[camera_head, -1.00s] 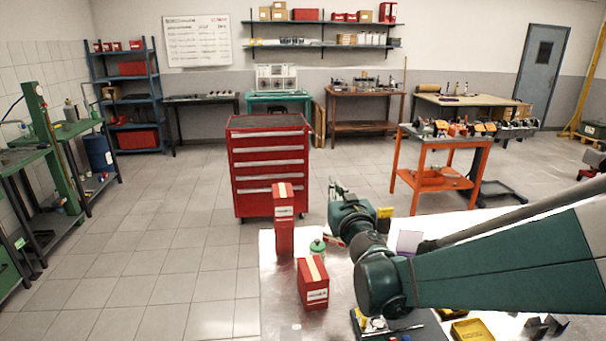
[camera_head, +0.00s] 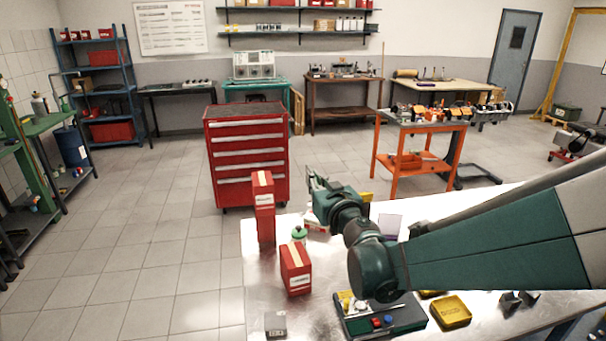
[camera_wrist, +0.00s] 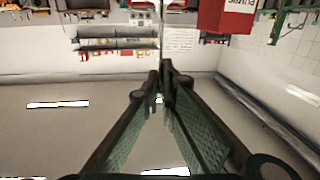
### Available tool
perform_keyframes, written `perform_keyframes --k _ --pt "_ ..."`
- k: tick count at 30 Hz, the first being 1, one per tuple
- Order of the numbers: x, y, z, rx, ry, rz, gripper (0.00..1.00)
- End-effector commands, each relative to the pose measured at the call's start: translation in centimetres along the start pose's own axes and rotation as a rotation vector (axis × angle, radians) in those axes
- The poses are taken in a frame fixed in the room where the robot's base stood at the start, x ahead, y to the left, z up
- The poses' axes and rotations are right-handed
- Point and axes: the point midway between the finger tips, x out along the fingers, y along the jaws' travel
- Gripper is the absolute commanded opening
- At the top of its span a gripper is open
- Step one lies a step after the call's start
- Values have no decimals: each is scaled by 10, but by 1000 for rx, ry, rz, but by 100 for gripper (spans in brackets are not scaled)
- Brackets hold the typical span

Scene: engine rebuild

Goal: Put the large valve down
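My gripper (camera_head: 314,186) is above the steel table (camera_head: 226,0) in name only at its far edge, pointing away from me.

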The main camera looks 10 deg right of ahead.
Motion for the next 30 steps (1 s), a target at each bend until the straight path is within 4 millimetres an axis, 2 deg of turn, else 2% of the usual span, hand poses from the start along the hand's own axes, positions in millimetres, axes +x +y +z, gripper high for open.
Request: perform_keyframes --k 5,14,23,30 --pt "-12 -4 2 0 0 -82 0" --pt "-50 -22 13 1 0 -275 0" --pt "-102 -42 29 1 0 -470 0" --pt "-152 -59 46 1 -1 -629 0"
